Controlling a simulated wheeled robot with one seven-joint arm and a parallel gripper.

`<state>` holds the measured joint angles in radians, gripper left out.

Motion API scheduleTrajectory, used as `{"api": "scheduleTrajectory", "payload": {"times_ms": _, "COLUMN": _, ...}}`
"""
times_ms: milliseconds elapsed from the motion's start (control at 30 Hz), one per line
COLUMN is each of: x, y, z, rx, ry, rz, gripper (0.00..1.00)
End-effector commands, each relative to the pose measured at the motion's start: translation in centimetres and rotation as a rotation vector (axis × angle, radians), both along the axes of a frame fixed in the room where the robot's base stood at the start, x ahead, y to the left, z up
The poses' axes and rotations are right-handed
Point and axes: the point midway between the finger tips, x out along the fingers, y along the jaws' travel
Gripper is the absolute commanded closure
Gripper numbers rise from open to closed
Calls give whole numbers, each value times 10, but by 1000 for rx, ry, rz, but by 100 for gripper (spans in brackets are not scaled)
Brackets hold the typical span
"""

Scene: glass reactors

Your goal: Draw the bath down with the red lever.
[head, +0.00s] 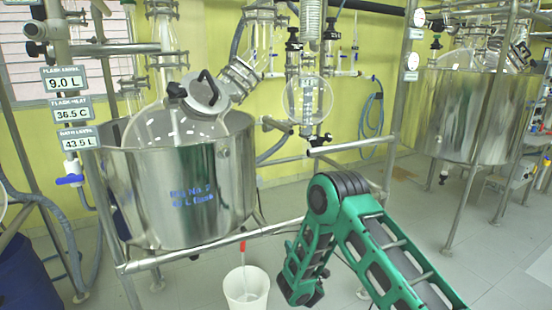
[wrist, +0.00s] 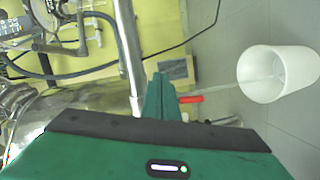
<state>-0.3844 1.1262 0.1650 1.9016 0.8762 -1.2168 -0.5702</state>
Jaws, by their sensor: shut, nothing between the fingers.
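The red lever (head: 243,248) hangs straight down below the steel bath (head: 160,205), above a white bucket (head: 237,292). A thin pale streak runs from beside the lever into the bucket. In the wrist view, the lever (wrist: 190,99) shows just beyond the tip of my gripper (wrist: 160,95), which is shut and empty. Its inner end is close to or behind the fingers; I cannot tell if they touch. In the head view, my gripper (head: 303,292) is low, right of the bucket. The bath level display (head: 80,137) reads 43.5 L.
A frame rail (head: 215,244) runs across the bath's front, and a frame post stands close to my gripper in the wrist view (wrist: 128,50). Above the bath are glassware and a clamp lid. A second reactor (head: 475,115) stands back right. Grey floor is open between them.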

Motion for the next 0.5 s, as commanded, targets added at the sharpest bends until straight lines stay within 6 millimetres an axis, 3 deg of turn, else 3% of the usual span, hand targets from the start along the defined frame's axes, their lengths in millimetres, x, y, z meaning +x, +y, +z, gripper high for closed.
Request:
{"api": "scheduleTrajectory", "payload": {"times_ms": 33, "x": 9, "y": -25, "z": 20, "rx": 17, "ry": 19, "rz": -58, "gripper": 100}}
{"api": "scheduleTrajectory", "payload": {"times_ms": 267, "x": 18, "y": -138, "z": 84, "rx": 121, "ry": 148, "rz": -332, "gripper": 100}}
{"api": "scheduleTrajectory", "payload": {"times_ms": 500, "x": -16, "y": -248, "z": 140, "rx": 258, "ry": 282, "rz": -611, "gripper": 100}}
